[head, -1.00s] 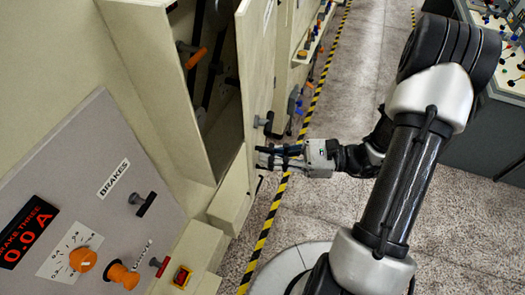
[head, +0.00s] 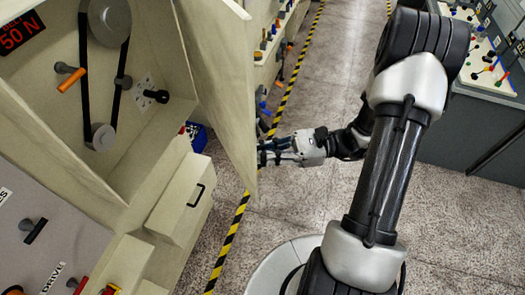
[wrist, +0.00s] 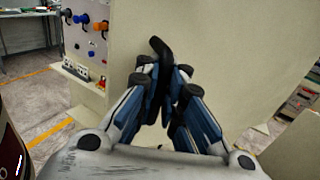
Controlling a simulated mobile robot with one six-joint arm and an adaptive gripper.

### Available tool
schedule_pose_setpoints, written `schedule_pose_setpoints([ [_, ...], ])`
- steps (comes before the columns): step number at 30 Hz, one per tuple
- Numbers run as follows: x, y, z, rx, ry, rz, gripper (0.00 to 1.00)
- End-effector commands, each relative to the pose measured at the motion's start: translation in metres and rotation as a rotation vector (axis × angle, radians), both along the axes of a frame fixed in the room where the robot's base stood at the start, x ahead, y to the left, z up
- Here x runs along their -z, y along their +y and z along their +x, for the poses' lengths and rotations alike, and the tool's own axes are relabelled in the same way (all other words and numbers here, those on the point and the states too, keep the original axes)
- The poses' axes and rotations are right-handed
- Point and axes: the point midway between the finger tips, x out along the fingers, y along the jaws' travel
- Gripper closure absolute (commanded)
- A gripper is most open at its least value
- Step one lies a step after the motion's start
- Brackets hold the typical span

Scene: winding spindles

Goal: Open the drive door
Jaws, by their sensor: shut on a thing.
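The drive door (head: 222,75) is a tall cream panel. It stands swung out from the cabinet (head: 70,120), with the inside of the cabinet in plain sight. My gripper (head: 268,154) is at the door's outer face near its lower free edge. In the wrist view my gripper (wrist: 166,82) has its blue and black fingers closed around a black handle (wrist: 160,47) on the cream door face (wrist: 225,50). Part of the handle is hidden between the fingers.
Inside the cabinet are pulleys with a black belt (head: 84,75), an orange-gripped lever (head: 70,80) and a black knob (head: 158,96). A drawer front with a black handle (head: 196,195) is below. Yellow-black floor tape (head: 232,225) runs alongside. The floor (head: 345,45) beyond is clear.

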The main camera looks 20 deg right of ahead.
Motion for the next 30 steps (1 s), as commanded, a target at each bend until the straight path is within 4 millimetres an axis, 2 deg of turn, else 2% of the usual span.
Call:
schedule_pose_setpoints([
  [11, 0.0017, 0.0005, -0.0014, -0.004, 0.006, -0.002, 1.00],
  [12, 0.0017, 0.0006, -0.0015, -0.004, 0.005, -0.002, 0.93],
  [22, 0.0009, 0.0002, -0.0005, -0.002, 0.002, -0.001, 0.71],
  [30, 0.0005, -0.0001, 0.0000, 0.000, 0.001, -0.001, 0.71],
])
